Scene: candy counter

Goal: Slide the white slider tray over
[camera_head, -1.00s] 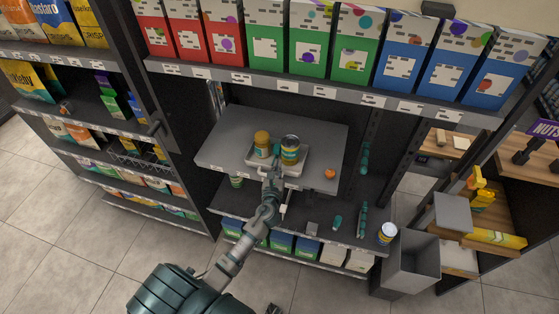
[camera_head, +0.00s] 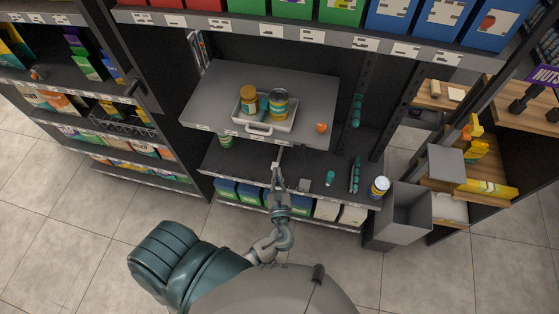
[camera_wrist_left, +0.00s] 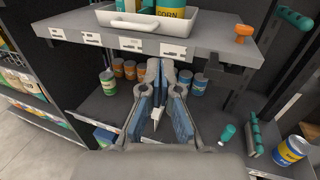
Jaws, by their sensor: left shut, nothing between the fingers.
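The white slider tray (camera_head: 286,126) lies on the grey upper shelf board, its handle at the front edge. The tray's front also shows at the top of the left wrist view (camera_wrist_left: 185,24), with the tops of the cans cut off. My left gripper (camera_head: 277,153) is below and in front of the tray, apart from it. In the left wrist view its fingers (camera_wrist_left: 160,66) are shut and empty, pointing under the upper board. My right gripper is not in view.
An orange knob-like object (camera_head: 321,127) sits right of the tray on the board. Several cans (camera_wrist_left: 130,69) stand on the shelf below.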

